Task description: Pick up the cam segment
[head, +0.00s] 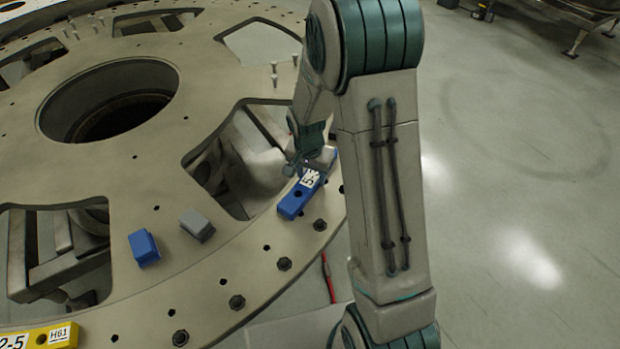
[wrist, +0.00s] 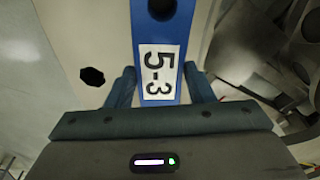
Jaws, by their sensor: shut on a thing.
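The cam segment is a blue bar with a white label; in the wrist view (wrist: 160,30) the label reads 5-3. In the head view the blue cam segment (head: 293,203) is at the right part of the turret plate (head: 240,260), near its rim. My gripper (wrist: 160,85) has a finger on each side of the segment at its labelled end and is shut on it. In the head view my gripper (head: 312,165) partly covers the far end of the segment. I cannot tell whether the segment touches the plate.
A small blue block (head: 144,248) and a grey block (head: 197,225) sit on the plate to the left. A yellow labelled segment (head: 40,338) is at the lower left. Bolts (head: 237,302) stand along the rim. The plate has large openings. The floor at right is mostly clear.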

